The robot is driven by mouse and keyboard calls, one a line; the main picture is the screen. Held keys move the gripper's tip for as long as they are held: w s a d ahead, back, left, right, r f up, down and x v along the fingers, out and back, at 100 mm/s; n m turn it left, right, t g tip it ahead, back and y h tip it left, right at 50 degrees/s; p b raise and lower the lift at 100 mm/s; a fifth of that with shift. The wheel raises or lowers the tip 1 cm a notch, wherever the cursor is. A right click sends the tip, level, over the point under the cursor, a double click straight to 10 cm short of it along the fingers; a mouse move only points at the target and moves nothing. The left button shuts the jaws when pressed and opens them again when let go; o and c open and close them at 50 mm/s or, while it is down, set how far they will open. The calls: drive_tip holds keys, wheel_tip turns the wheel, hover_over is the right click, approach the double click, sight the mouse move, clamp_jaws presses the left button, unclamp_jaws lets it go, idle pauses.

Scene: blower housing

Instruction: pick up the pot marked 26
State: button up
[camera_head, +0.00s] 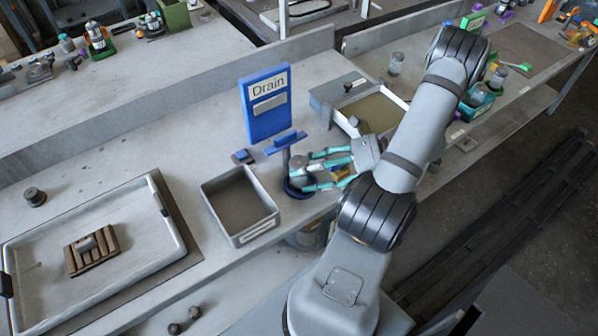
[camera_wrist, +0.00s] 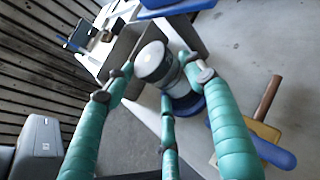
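A grey cylindrical pot (camera_wrist: 153,62) with a dark rim stands on a round blue base in the wrist view. In the head view the pot (camera_head: 297,166) is small, in front of the blue Drain sign (camera_head: 266,103). No 26 can be read on it, so I cannot tell whether it is the marked pot. My gripper (camera_head: 309,171) has teal fingers, which reach toward the pot from the right. In the wrist view my gripper (camera_wrist: 160,76) has its fingers spread apart around the pot's near side. I cannot see clear contact.
A grey open box (camera_head: 240,238) stands left of the pot, near the bench edge. A second bin (camera_head: 345,122) stands behind my arm. A white tray (camera_head: 30,242) with a brown slatted block (camera_head: 90,250) is at the left. Bench space behind the grey box is mostly clear.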

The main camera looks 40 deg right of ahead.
drive_tip(key=c, duration=0.6)
drive_tip(key=shift+c, duration=0.7)
